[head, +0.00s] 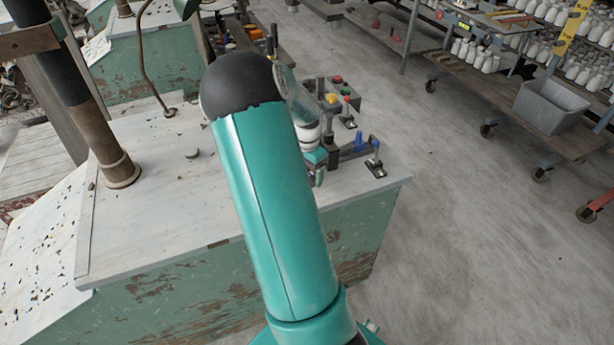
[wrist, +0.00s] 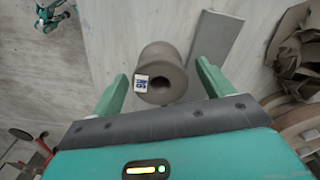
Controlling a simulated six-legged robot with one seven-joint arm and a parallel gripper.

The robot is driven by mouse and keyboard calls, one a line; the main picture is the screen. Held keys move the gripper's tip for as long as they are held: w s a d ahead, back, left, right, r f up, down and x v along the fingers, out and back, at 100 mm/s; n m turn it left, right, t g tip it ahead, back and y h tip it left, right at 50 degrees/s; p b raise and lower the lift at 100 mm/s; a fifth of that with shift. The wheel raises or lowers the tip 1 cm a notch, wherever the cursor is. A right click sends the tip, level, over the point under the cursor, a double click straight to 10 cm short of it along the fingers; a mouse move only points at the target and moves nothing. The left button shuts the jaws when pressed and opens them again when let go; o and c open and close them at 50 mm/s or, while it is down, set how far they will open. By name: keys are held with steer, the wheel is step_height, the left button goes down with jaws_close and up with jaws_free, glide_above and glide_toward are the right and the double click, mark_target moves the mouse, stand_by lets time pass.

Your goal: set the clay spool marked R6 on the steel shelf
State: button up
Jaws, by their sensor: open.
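A grey-brown clay spool (wrist: 172,62) shows in the wrist view, its end with a dark hole facing the camera. A small white and blue label (wrist: 141,84) is on it; I cannot read the mark surely. My gripper (wrist: 162,68) is open, with one green finger on each side of the spool and a visible gap at each. In the head view my gripper (head: 318,172) is low over the bench's right part, mostly hidden by my arm, and the spool cannot be made out. I cannot tell surely which surface is the steel shelf.
In the wrist view a flat grey slab (wrist: 217,42) lies right of the spool, with a crumpled brown thing (wrist: 303,42) beyond. The head view shows a worn bench (head: 160,215), small levers (head: 375,160), a rack of white bottles (head: 490,50) and a grey bin (head: 550,105). Floor is clear between.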

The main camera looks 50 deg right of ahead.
steer(key=c, duration=1.3)
steer(key=shift+r, duration=0.15)
